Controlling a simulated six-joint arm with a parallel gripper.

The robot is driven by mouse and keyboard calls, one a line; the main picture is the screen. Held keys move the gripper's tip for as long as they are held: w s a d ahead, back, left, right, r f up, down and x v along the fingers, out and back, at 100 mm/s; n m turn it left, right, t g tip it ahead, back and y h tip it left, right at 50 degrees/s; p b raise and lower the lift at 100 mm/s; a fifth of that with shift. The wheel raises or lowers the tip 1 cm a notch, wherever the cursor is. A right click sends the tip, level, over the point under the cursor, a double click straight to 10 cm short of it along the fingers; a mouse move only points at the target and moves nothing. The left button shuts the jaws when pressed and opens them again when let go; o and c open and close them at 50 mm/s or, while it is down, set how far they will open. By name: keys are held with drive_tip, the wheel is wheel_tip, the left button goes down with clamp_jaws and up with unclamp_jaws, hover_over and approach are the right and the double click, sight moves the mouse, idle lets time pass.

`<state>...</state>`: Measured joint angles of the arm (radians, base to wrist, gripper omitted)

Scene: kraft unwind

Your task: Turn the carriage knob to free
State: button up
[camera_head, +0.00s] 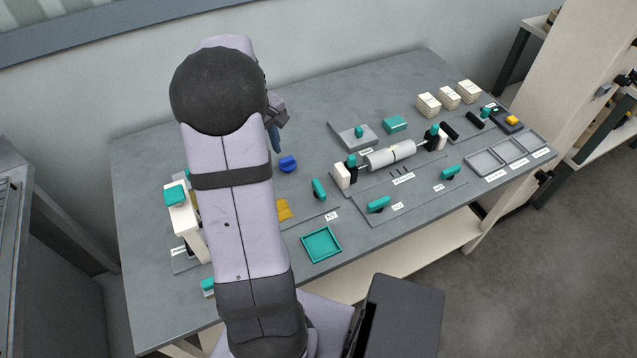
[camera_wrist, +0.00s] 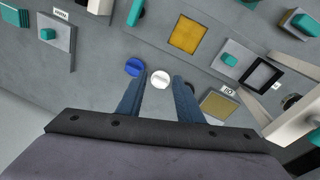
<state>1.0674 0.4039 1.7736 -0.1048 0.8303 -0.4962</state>
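Several teal knobs and handles show, and I cannot tell from the small labels which is the carriage knob. In the head view, one teal knob (camera_head: 359,132) stands on a grey plate, and a teal handle (camera_head: 318,189) sits near the table's middle. In the wrist view, a teal knob (camera_wrist: 229,59) on a grey block lies right of the fingers, and another knob (camera_wrist: 47,34) is at the upper left. My gripper (camera_wrist: 161,78) is open, its two blue fingers apart and empty. In the head view it is partly hidden behind my arm (camera_head: 275,138).
A blue disc (camera_wrist: 134,67) and a white disc (camera_wrist: 160,79) lie by the fingertips. A yellow square (camera_wrist: 187,35) is beyond. A grey roll (camera_head: 390,154) sits between end stands, with a teal tray (camera_head: 321,244) in front. My arm hides part of the table's left side.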

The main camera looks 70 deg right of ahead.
sight(319, 187)
drive_tip(key=s+d+f+m, duration=0.1)
drive_tip(key=s+f, duration=0.1)
drive_tip(key=s, duration=0.2)
drive_tip(key=s+d+f+m+y, duration=0.1)
drive_tip(key=s, duration=0.3)
drive_tip(key=s+d+f+m, duration=0.1)
drive_tip(key=s+f, duration=0.1)
drive_tip(key=s, duration=0.2)
drive_tip(key=shift+s+d+f+m+y, duration=0.2)
drive_tip(key=shift+d+f+m+y, duration=0.15)
drive_tip(key=shift+m+y, duration=0.05)
drive_tip(key=shift+f+p, duration=0.95)
drive_tip(key=shift+f, duration=2.7)
clamp_jaws()
